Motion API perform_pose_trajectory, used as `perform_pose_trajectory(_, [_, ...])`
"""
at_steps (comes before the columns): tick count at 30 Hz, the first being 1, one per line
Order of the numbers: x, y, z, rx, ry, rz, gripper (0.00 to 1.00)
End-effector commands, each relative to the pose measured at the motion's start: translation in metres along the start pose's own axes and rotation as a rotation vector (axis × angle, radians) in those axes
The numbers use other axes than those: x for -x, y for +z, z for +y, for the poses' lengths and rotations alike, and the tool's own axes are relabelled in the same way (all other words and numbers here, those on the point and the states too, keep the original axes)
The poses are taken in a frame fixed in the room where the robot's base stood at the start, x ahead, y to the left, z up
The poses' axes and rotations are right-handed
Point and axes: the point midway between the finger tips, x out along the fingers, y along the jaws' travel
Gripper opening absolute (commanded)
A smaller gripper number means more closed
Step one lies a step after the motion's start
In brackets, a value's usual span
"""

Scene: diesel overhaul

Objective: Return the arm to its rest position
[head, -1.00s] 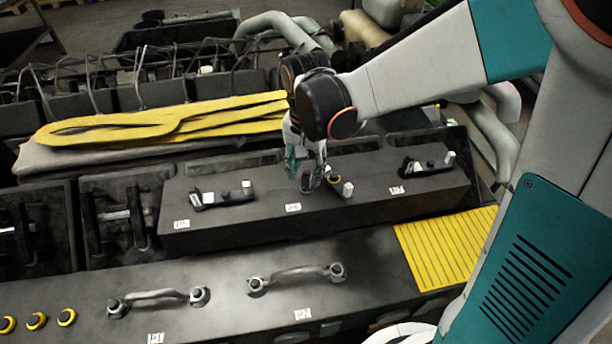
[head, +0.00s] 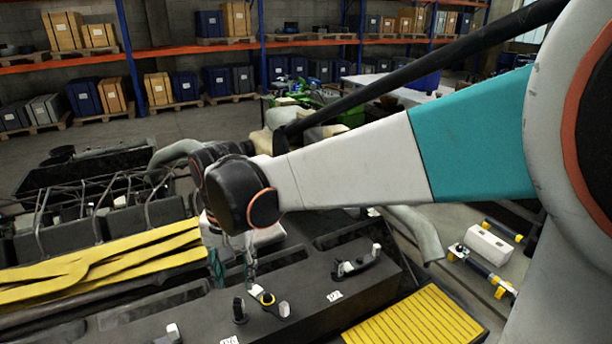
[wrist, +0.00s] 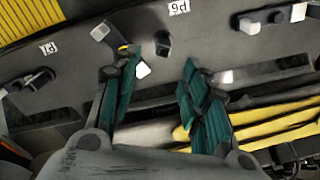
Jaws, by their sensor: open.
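My gripper (head: 234,278) hangs at the end of my arm over the long dark cover, fingers pointing down. In the wrist view its two teal fingers (wrist: 160,72) are spread apart with nothing held between them. Just beyond the fingertips is the middle fitting, with a black upright block (wrist: 163,43) and a yellow-ringed part beside it. The fingers look apart from the fitting, though the exact height is hard to tell.
A black rocker-like part (head: 357,262) sits on the cover to the right. Yellow folded strips (head: 120,258) lie left of the gripper. A yellow ribbed pad (head: 418,318) is at front right. Shelves with boxes (head: 225,80) stand far back. Open air surrounds the arm above the cover.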

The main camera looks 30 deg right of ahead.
Motion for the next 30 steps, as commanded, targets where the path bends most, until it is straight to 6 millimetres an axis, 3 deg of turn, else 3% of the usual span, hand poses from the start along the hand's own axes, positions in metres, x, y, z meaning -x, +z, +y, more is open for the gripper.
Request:
perform_pose_trajectory(11, [-0.034,0.030,0.072,0.202,-0.117,0.220,0.42])
perform_pose_trajectory(18, [-0.066,0.051,0.112,0.339,-0.148,0.391,0.42])
perform_pose_trajectory(24, [-0.092,0.064,0.136,0.429,-0.145,0.512,0.42])
perform_pose_trajectory(30, [-0.102,0.069,0.145,0.470,-0.137,0.569,0.42])
